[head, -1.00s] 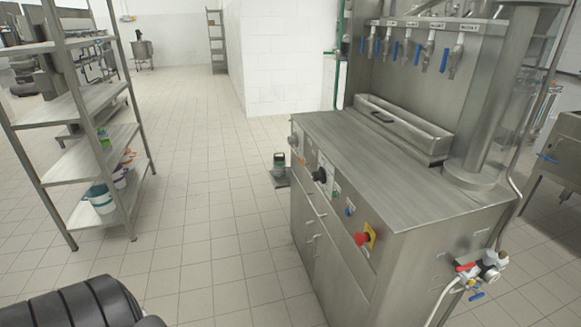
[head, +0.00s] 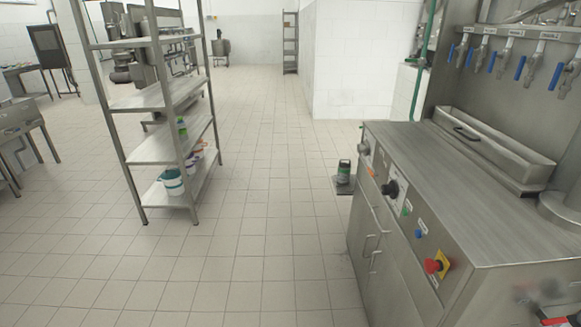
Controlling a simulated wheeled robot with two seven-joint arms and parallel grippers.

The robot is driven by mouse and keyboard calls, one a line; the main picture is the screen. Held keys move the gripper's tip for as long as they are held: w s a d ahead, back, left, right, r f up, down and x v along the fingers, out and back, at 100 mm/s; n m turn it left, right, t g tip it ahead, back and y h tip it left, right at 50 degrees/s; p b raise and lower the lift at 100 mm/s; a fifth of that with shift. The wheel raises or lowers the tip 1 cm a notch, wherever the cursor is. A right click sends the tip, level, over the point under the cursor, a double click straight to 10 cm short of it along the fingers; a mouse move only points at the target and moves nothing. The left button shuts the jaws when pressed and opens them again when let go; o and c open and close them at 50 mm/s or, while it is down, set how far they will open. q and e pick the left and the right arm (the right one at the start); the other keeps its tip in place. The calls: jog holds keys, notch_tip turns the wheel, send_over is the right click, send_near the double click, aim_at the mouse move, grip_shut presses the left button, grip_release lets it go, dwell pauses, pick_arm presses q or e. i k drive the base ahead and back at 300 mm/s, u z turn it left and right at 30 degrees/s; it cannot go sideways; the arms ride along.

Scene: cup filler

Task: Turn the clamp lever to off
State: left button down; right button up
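The steel cup filler (head: 470,190) stands at the right. Its front panel carries a grey knob (head: 363,148), a black knob (head: 390,189), a small green control (head: 406,210), a blue button (head: 418,234) and a red mushroom button on a yellow plate (head: 437,264). The labels are too small to read, so I cannot tell which control is the clamp lever or how it is set.
A steel shelf rack (head: 160,100) with buckets (head: 172,182) stands at the left. A small green-and-grey device (head: 344,172) sits on the floor beyond the filler. Blue-handled taps (head: 492,58) hang above the trough (head: 495,148). The tiled floor (head: 270,240) between rack and filler is clear.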

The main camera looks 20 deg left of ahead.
aim_at(372, 174)
jog(key=u, duration=0.55)
jog(key=i, duration=1.45)
jog(key=z, duration=1)
jog(key=i, duration=0.5)
